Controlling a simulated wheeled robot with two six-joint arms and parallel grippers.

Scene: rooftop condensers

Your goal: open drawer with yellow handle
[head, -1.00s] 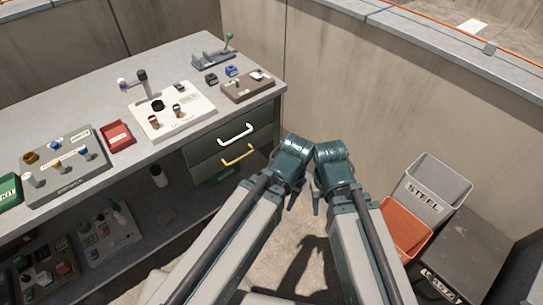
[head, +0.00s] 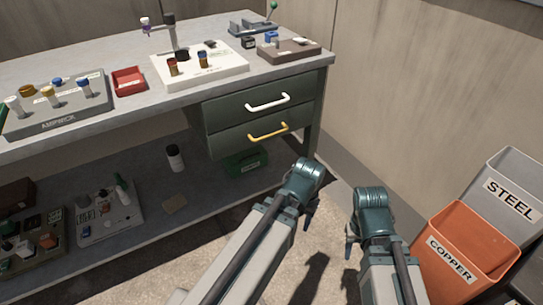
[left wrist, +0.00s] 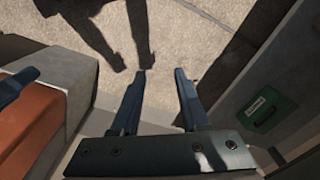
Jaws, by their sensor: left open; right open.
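The lower drawer (head: 232,142), dark green, is shut under the right end of the workbench in the head view. Its yellow handle (head: 268,131) is a bar across its front. My left gripper (head: 310,212) is below and right of the yellow handle, apart from it, pointing down. In the left wrist view its two fingers (left wrist: 160,78) are spread, with only floor and shadow between them. My right gripper (head: 350,245) hangs further right, away from the drawer; its fingers are mostly hidden by its wrist.
The upper drawer has a white handle (head: 268,101) and is shut. A green box (head: 246,163) sits below the drawers; it also shows in the left wrist view (left wrist: 268,109). The orange COPPER bin (head: 455,255) and grey STEEL bin (head: 510,200) stand at right. Concrete floor lies before the drawers.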

